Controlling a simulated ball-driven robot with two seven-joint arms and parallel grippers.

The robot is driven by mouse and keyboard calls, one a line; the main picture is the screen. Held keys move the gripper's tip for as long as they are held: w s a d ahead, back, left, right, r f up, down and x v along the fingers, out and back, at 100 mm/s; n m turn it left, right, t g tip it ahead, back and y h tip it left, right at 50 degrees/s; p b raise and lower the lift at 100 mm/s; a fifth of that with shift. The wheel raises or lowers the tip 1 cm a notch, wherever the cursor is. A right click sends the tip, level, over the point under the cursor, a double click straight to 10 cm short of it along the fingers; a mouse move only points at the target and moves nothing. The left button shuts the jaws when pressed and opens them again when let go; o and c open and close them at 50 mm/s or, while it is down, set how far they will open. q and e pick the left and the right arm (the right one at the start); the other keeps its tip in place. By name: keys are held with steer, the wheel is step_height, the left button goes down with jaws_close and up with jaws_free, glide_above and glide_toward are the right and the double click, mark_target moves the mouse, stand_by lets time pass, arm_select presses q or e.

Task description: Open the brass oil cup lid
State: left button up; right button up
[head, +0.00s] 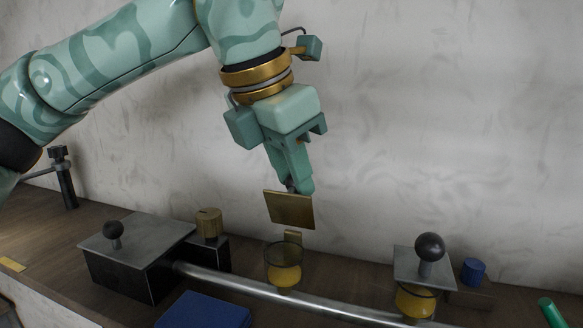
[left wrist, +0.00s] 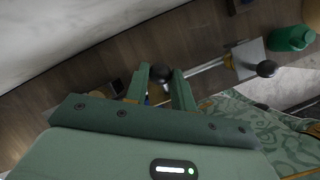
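The oil cup (head: 284,265) is a clear glass cup with yellow contents, and its top is uncovered. Its square brass lid (head: 289,209) stands steeply raised above and behind the rim, just over a small brass bracket (head: 292,237). My left gripper (head: 296,188) is at the lid's upper edge, pointing down. In the head view the fingers mostly hide this knob. My right gripper is in neither view.
A second yellow cup (head: 415,300) has a steel lid with a black knob (head: 430,247). A steel bar (head: 240,285) runs in front of the oil cup. A black box (head: 120,270) with a steel top, a blue block (head: 205,312) and a blue roll (head: 473,271) are nearby.

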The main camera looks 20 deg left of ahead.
arm_select(q)
steer(key=shift+w+f+g, duration=0.1)
steer(key=shift+w+g, duration=0.85)
steer(key=shift+g, duration=0.45)
steer(key=o, duration=1)
steer(key=v, duration=1.6)
